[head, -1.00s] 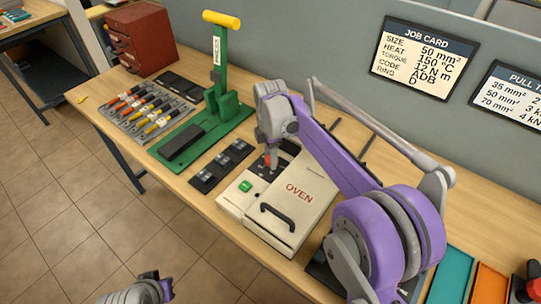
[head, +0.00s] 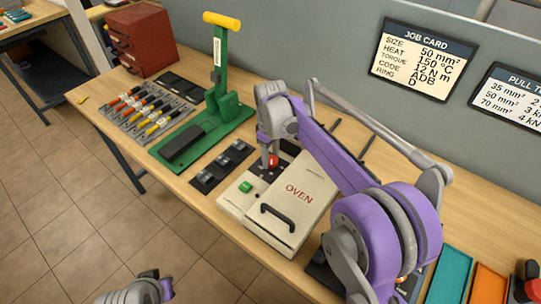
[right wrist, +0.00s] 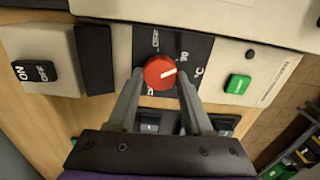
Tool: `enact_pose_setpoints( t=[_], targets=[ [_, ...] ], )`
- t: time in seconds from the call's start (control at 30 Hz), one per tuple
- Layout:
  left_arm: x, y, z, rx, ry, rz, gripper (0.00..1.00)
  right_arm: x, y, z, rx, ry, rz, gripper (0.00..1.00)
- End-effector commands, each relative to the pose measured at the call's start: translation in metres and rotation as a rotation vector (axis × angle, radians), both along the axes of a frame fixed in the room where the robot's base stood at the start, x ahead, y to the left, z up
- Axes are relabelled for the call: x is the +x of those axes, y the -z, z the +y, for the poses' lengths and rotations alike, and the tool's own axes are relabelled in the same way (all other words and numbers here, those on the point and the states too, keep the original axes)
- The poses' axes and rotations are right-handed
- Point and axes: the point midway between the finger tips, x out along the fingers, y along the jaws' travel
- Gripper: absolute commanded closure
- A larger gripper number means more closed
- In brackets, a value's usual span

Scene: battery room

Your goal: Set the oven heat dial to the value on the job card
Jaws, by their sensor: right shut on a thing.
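The oven (head: 318,190) is a cream box on the bench, with a black handle and the word OVEN on its lid. Its red heat dial (right wrist: 159,72) sits on a dark scale plate in the right wrist view; it also shows in the head view (head: 273,162). The dial's white mark points right and slightly up, near the printed 90. My right gripper (right wrist: 158,84) is shut on the dial, a finger on each side. Other scale figures are hidden or too small to read. The job card (head: 424,58) on the wall panel reads HEAT 150 °C. My left gripper's fingers do not show.
A green button (right wrist: 238,84) and an ON/OFF switch (right wrist: 34,71) flank the dial. A green press (head: 215,110) with a yellow handle stands left of the oven. A tray of several tools (head: 148,110) lies beyond it. Teal and orange trays (head: 449,275) lie at right.

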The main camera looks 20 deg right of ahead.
Motion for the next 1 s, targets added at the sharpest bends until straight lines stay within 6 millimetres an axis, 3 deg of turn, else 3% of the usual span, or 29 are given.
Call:
enact_pose_setpoints(
  t=[1.0],
  targets=[
    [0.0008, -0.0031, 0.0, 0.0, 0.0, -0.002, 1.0, 0.001, -0.0002, -0.0038, 0.0, 0.964, 0.0, 1.0]
  ],
)
